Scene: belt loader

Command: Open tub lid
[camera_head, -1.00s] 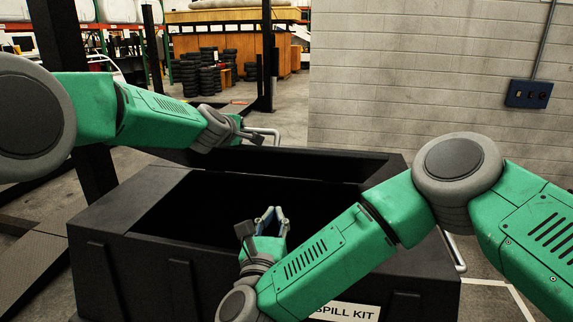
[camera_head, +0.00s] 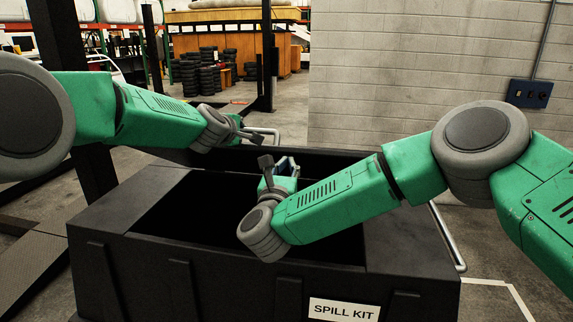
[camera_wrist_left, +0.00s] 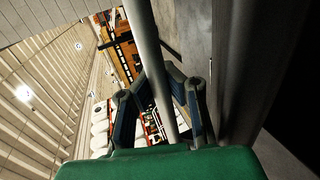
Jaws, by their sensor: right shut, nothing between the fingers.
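The black tub (camera_head: 140,262) with a "SPILL KIT" label (camera_head: 344,310) stands in front of me, its dark inside showing. Its lid (camera_head: 345,164) is raised along the back edge. A grey metal bar (camera_head: 268,130) shows behind the lid. My left gripper (camera_head: 247,136) is at this bar. In the left wrist view the bar (camera_wrist_left: 148,45) passes between the left gripper's fingers (camera_wrist_left: 158,95), which look closed around it. My right gripper (camera_head: 287,165) is shut and empty over the opening, near the lid's inner side. Whether it touches the lid I cannot tell.
A metal side handle (camera_head: 447,238) is on the tub's right. A block wall (camera_head: 420,75) with a blue outlet box (camera_head: 529,93) stands behind at right. A dark post (camera_head: 80,100) and ramp (camera_head: 35,265) are at left. Stacked tires (camera_head: 198,75) stand far back.

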